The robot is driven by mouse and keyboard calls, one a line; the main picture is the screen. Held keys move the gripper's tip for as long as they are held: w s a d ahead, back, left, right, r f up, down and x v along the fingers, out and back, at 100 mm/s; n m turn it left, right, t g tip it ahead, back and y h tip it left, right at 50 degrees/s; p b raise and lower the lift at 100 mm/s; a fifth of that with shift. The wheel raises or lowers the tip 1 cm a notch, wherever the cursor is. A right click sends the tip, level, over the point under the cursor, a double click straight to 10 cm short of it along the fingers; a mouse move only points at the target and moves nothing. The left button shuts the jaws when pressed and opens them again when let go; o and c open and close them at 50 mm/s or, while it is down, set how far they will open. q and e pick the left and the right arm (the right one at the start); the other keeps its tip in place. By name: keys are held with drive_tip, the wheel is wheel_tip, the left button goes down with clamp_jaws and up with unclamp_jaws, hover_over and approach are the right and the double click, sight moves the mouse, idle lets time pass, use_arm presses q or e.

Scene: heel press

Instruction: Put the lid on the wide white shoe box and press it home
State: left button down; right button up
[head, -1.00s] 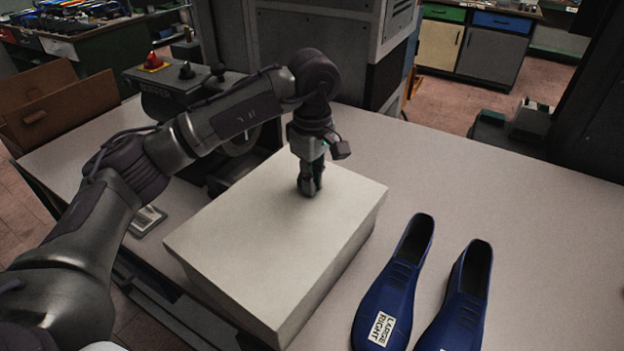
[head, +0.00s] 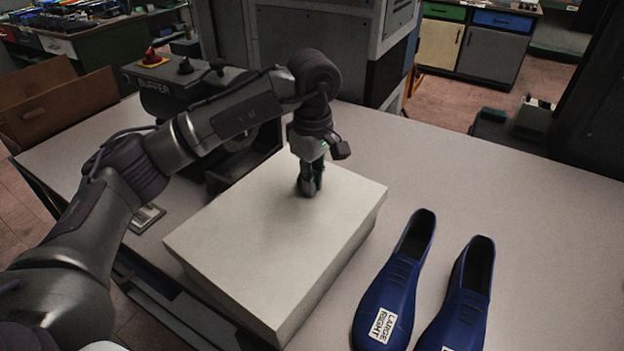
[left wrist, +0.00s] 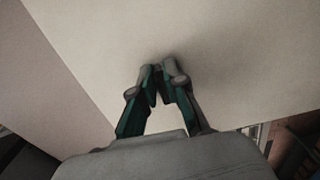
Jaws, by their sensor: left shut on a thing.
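The white shoe box (head: 325,298) stands on the bench with its wide, flat white lid (head: 250,245) over its top. The lid looks about level; I cannot tell how fully it is seated. My left gripper (head: 309,190) points down at the far part of the lid, its fingertips at the top surface. In the left wrist view my gripper (left wrist: 160,72) has its fingers close together, over the pale lid (left wrist: 235,60). What lies between the tips is hard to make out. My right gripper is not in view.
A pair of blue shoes, one (head: 392,285) labelled LARGE RIGHT, lies right of the box. A buffer machine (head: 185,88) with a red button stands behind left. Grey cabinets (head: 320,45) stand behind.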

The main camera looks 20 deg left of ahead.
use_arm(q)
drive_tip(key=shift+s+f+b, duration=0.1)
drive_tip(key=shift+f+b, duration=0.2)
drive_tip(key=shift+f, duration=0.05)
idle(0.9)
drive_tip(key=c, duration=0.6)
unclamp_jaws()
drive_tip(key=shift+r, duration=0.1)
drive_tip(key=shift+c, duration=0.2)
drive_tip(key=shift+r, duration=0.2)
drive_tip(key=shift+r+p, duration=2)
drive_tip(key=shift+r, duration=1.4)
drive_tip(key=shift+f, duration=0.1)
